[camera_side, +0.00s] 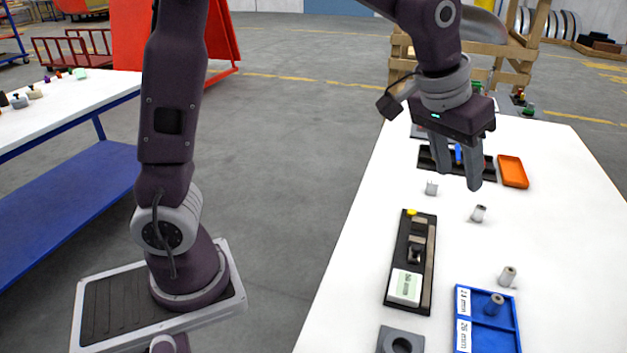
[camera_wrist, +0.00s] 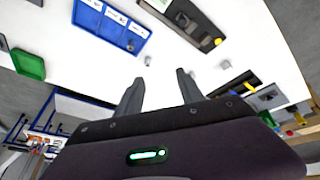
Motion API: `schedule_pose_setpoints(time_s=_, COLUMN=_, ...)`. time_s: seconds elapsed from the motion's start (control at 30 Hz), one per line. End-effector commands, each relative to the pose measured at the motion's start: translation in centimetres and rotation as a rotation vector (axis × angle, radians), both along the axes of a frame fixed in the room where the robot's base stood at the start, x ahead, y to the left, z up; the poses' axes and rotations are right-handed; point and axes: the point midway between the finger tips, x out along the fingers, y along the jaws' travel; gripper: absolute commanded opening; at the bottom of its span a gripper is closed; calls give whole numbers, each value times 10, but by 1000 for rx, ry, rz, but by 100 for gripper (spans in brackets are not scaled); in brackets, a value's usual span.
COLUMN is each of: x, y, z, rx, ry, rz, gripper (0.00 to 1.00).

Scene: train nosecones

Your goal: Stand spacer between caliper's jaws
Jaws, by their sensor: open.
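The caliper (camera_side: 410,262) lies flat on the white table, a dark bar with a pale display block at its near end and a yellow tip at its far end. It also shows at the top of the wrist view (camera_wrist: 188,22). Small grey cylindrical spacers stand upright: one in mid-table (camera_side: 478,213), one behind the blue tray (camera_side: 507,276), one in the tray (camera_side: 493,304). My gripper (camera_side: 458,183) is open and empty above the table, beyond the caliper, fingers pointing down. In the wrist view a spacer (camera_wrist: 148,60) shows beyond the gap between my fingers (camera_wrist: 158,85).
The blue tray (camera_side: 515,322) has labelled compartments, one reading 26 mm. A grey block with a round hole (camera_side: 402,342) sits at the near edge. A small pale piece (camera_side: 431,188) stands beyond the caliper. An orange tray (camera_side: 512,171) lies at the back. The table's right side is clear.

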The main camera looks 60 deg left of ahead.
Motion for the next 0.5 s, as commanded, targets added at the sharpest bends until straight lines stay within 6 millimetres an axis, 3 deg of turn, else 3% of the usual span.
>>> schedule_pose_setpoints(time_s=0.03, x=-39, y=16, z=24, rx=-13, ry=-18, rz=1, gripper=45)
schedule_pose_setpoints(time_s=0.1, x=-97, y=33, z=41, rx=-12, ry=-39, rz=-9, gripper=45)
schedule_pose_setpoints(time_s=0.23, x=-193, y=53, z=40, rx=30, ry=-71, rz=-26, gripper=45)
schedule_pose_setpoints(time_s=0.33, x=-239, y=61, z=24, rx=70, ry=-85, rz=-30, gripper=45)
schedule_pose_setpoints(time_s=0.4, x=-256, y=64, z=15, rx=89, ry=-88, rz=-31, gripper=47)
schedule_pose_setpoints(time_s=0.5, x=-266, y=65, z=9, rx=102, ry=-90, rz=-31, gripper=49)
